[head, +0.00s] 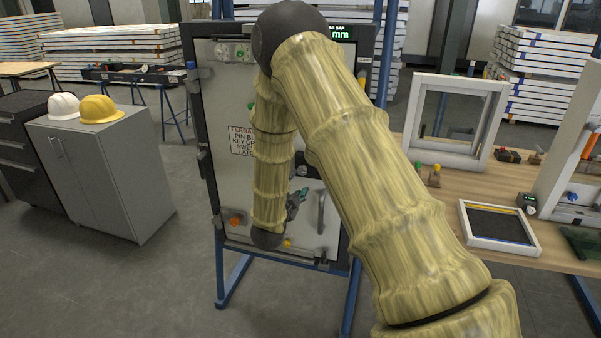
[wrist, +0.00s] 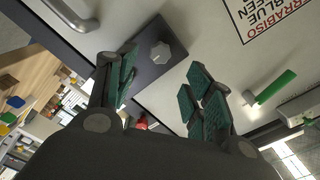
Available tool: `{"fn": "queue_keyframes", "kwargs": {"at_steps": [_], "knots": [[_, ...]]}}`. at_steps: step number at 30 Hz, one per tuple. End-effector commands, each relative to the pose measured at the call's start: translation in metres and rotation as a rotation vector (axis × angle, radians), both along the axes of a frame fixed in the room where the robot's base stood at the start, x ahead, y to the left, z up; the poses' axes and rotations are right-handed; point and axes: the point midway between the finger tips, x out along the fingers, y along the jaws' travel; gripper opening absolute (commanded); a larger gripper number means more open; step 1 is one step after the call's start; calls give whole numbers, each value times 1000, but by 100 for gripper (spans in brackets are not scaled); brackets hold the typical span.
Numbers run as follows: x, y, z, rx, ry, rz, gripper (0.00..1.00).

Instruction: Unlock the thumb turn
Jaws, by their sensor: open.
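A pale faceted knob (wrist: 160,52), which looks like the thumb turn, sits on a dark plate (wrist: 150,68) on the light door panel. In the head view the knob (head: 302,170) is small beside my arm. My gripper (wrist: 161,68) is open, with its green-padded fingers on either side of the knob's line and nothing between them. The fingertips seem short of the knob; I cannot tell the exact gap. In the head view my gripper (head: 297,200) is partly hidden by my arm, in front of the panel and below the knob.
A metal pull handle (head: 321,212) stands out from the door panel (head: 225,105). A green-handled part (wrist: 272,88) is on the panel in the wrist view. A workbench (head: 455,185) with frames is at the right. A grey cabinet (head: 105,165) with helmets stands left.

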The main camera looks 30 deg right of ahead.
Motion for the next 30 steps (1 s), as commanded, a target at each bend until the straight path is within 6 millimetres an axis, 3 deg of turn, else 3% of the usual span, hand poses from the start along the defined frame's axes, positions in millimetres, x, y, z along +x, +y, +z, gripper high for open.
{"fn": "queue_keyframes", "kwargs": {"at_steps": [13,28,30], "knots": [[42,-51,1,0,1,-1,52],[51,-60,0,-1,2,1,52],[51,-60,0,-1,2,1,39]]}}
